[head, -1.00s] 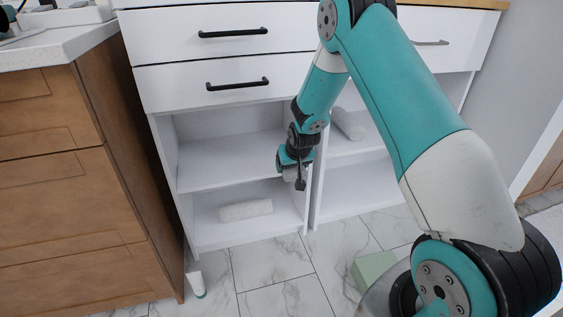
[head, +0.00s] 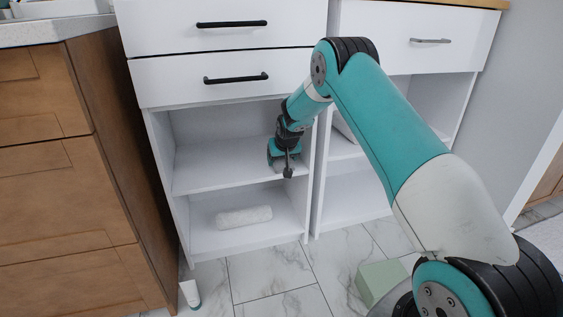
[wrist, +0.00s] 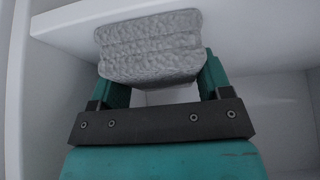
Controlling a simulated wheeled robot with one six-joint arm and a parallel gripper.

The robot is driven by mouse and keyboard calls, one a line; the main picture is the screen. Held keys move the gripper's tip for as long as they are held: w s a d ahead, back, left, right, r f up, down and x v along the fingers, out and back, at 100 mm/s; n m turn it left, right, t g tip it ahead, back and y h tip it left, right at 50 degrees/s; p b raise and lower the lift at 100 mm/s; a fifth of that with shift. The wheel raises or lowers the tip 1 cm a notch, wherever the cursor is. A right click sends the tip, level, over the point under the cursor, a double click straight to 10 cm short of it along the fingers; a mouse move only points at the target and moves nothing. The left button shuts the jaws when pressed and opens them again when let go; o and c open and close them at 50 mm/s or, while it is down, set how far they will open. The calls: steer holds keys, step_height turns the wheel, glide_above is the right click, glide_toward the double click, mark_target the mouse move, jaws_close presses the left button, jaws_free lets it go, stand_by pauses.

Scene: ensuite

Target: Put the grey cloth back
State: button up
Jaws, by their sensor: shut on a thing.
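My gripper (head: 284,168) is shut on a folded grey cloth (wrist: 150,48), which fills the space between its fingers in the wrist view. In the head view my gripper is at the front of the left cabinet's open middle shelf (head: 215,174), and the cloth is mostly hidden behind it. In the wrist view the cloth is close to a white shelf board (wrist: 75,27); I cannot tell whether they touch. A pale rolled cloth (head: 243,216) lies on the bottom shelf below.
White drawers (head: 165,77) with black handles are above the open shelves. A brown wooden cabinet (head: 120,200) stands close on the left. A white tube (head: 190,293) and a green box (head: 380,281) are on the marble floor. The middle shelf's left part is clear.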

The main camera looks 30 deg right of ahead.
steer(key=o, duration=0.8)
steer(key=shift+f, duration=0.1)
steer(key=p+v, duration=0.6)
steer(key=v, duration=0.6)
steer(key=s+a+r+n+y, duration=0.1)
steer(key=s+a+r, duration=0.25)
steer(key=a, duration=0.25)
steer(key=s+a+r+n+y, duration=0.1)
steer(key=s+a+r, duration=0.1)
steer(key=a+r, duration=0.35)
steer(key=s+a+r+n+g+y, duration=0.25)
steer(key=s+a+r, duration=0.35)
steer(key=s+a, duration=0.5)
steer(key=s+a+r+n+g, duration=0.1)
steer(key=s+a+n, duration=0.1)
steer(key=s, duration=0.5)
steer(key=s+a+r+n+g+y, duration=0.1)
steer(key=s+n, duration=0.1)
steer(key=s, duration=0.6)
steer(key=s+a+r+n+g, duration=0.1)
steer(key=s+a+n, duration=0.1)
steer(key=s, duration=0.6)
steer(key=shift+a, duration=0.35)
steer(key=shift+r, duration=0.1)
